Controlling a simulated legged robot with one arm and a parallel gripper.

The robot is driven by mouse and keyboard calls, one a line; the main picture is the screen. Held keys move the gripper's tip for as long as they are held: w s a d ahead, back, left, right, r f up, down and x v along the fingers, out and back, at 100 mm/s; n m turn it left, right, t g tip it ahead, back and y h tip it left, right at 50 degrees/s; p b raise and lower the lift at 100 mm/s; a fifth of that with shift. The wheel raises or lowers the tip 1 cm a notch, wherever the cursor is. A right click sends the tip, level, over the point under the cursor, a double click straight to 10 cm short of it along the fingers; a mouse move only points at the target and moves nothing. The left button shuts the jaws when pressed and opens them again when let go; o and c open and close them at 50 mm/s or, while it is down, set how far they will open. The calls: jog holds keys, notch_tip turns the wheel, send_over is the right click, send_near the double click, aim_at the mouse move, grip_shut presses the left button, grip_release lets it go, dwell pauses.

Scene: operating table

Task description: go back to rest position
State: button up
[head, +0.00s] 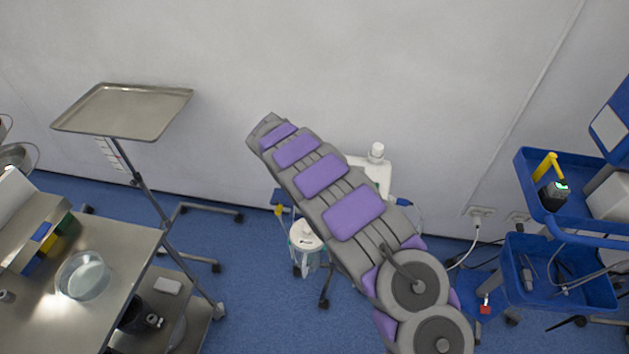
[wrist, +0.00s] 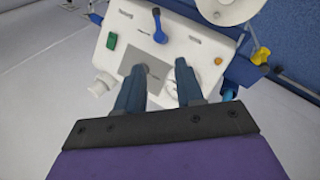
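My arm, grey with purple pads, reaches up and to the left from the bottom of the head view. My gripper (wrist: 160,66) shows in the wrist view with its two dark blue fingers apart and nothing between them. Its fingers cannot be made out in the head view. Past the fingertips in the wrist view is a white device (wrist: 203,52) with a grey panel, a green switch and a blue knob. I cannot tell how far the fingertips are from it. The device (head: 377,168) is partly hidden behind my arm in the head view.
A metal tray (head: 125,110) on a wheeled stand is at left. A steel table (head: 105,240) with a glass bowl (head: 83,275) is at lower left. A blue cart (head: 530,185) is at right. A white-lidded canister (head: 305,235) is beside my arm. The wall is behind.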

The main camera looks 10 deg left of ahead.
jog(key=s+d+r+m+g, duration=0.2)
jog(key=s+d+r, duration=0.5)
jog(key=d+r, duration=0.4)
jog(key=s+d+r+m+g, duration=0.1)
jog(key=s+d+r+m, duration=0.1)
jog(key=s+d+r, duration=0.85)
jog(key=s+d+r+m+g+y, duration=0.15)
jog(key=s+d, duration=0.45)
jog(key=s, duration=0.6)
jog(key=s+a+f+y, duration=0.1)
jog(key=s+y, duration=0.1)
jog(key=s, duration=0.6)
jog(key=s+a+f+y, duration=0.1)
jog(key=s+a, duration=0.1)
jog(key=s, duration=0.7)
jog(key=shift+s+n+y, duration=0.2)
jog(key=shift+n+y, duration=0.15)
jog(key=shift+n, duration=0.1)
